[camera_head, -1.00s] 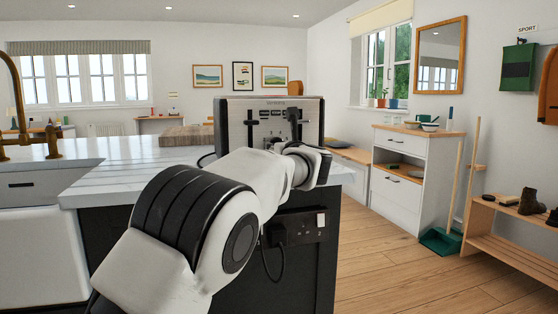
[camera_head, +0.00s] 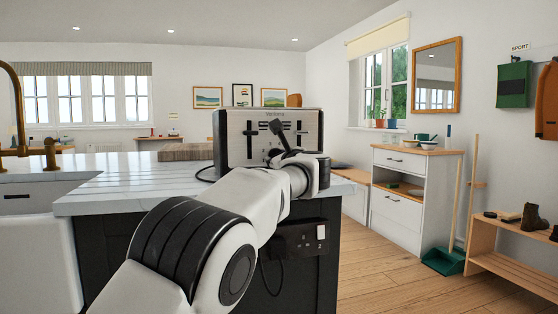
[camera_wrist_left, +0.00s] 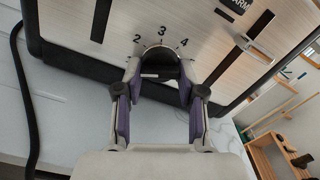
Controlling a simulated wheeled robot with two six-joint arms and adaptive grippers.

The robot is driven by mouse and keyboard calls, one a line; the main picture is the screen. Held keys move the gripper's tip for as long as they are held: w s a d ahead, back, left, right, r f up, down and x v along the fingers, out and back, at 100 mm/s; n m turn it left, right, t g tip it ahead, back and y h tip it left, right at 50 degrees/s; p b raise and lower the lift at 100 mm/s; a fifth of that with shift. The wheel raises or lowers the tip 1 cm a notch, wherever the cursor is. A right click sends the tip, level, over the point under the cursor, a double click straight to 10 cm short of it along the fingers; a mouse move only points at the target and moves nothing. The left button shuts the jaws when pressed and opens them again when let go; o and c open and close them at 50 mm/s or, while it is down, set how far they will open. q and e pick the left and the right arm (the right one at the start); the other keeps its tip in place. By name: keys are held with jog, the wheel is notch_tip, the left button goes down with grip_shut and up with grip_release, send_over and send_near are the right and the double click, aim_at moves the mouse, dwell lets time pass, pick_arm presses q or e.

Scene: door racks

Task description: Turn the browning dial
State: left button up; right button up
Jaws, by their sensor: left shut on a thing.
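The toaster (camera_head: 232,137), a brushed metal box with dark ends, stands on the white worktop. Its browning dial (camera_wrist_left: 160,62) is a dark round knob under the printed numbers 2, 3 and 4 in the left wrist view. My left gripper (camera_wrist_left: 158,82) is shut on the dial, with one purple-padded finger on each side. In the head view my left gripper (camera_head: 281,138) is in front of the toaster's face, tilted, and my arm and wrist hide the dial there. My right gripper is in neither view.
A black cord (camera_wrist_left: 24,110) runs beside the toaster. A socket (camera_head: 305,240) is on the island's dark side.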

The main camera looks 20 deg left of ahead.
pick_arm(q)
jog(key=o, duration=1.2)
jog(key=shift+c, duration=0.2)
